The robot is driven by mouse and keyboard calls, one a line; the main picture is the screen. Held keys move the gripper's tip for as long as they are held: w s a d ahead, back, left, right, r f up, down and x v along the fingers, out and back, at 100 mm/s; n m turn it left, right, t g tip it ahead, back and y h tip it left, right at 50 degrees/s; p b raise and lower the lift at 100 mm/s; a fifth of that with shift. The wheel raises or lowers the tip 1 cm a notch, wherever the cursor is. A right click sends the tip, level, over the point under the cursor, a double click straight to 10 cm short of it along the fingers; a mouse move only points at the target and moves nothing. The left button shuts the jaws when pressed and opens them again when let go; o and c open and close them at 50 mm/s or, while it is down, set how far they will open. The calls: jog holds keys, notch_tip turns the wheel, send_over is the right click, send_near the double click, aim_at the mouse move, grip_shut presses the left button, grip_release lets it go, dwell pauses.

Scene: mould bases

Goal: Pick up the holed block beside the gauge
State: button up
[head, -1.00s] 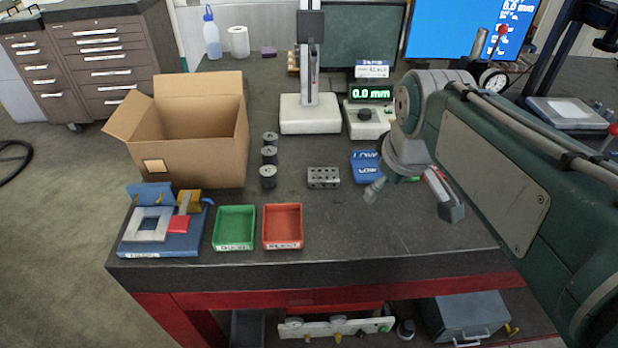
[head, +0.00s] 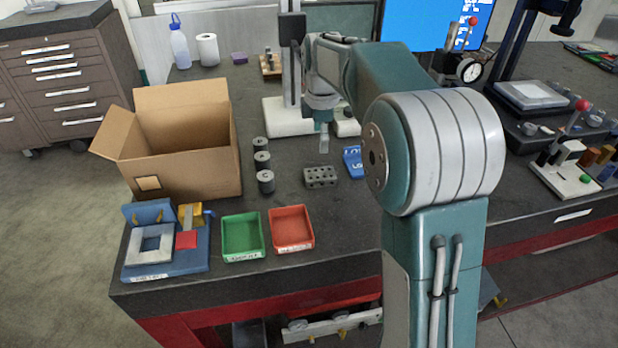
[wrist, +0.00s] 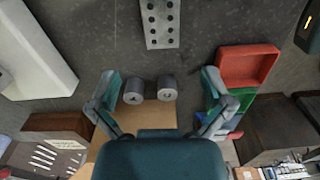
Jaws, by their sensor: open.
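The holed block (head: 320,177) is a grey metal block with rows of dark holes, lying flat on the dark bench top. It stands right of three grey cylinders, in front of the gauge (head: 275,116) with its white base and upright column. My gripper (head: 324,140) hangs above the bench, just behind the block in the head view and apart from it. In the wrist view my gripper (wrist: 160,75) has its two fingers spread with nothing held between them. The holed block also shows there (wrist: 162,24) at the top, beyond the fingertips.
Grey cylinders (head: 265,182) stand left of the block. A cardboard box (head: 190,165), a green tray (head: 242,256) and a red tray (head: 292,247) are left and in front. A blue block (head: 352,168) lies close to the right. The bench directly in front of the holed block is clear.

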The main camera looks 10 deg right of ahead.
send_over(320, 173)
notch_tip(320, 173, down, 5)
jog(key=shift+w+d+f, duration=0.1)
jog(key=shift+w+d, duration=0.05)
jog(key=shift+a+f, duration=0.2)
jog(key=shift+f, duration=0.4)
notch_tip(320, 173, down, 4)
jog(key=shift+r, duration=0.15)
jog(key=shift+d+f, duration=0.1)
jog(key=shift+f, duration=0.4)
jog(key=c, duration=1.3)
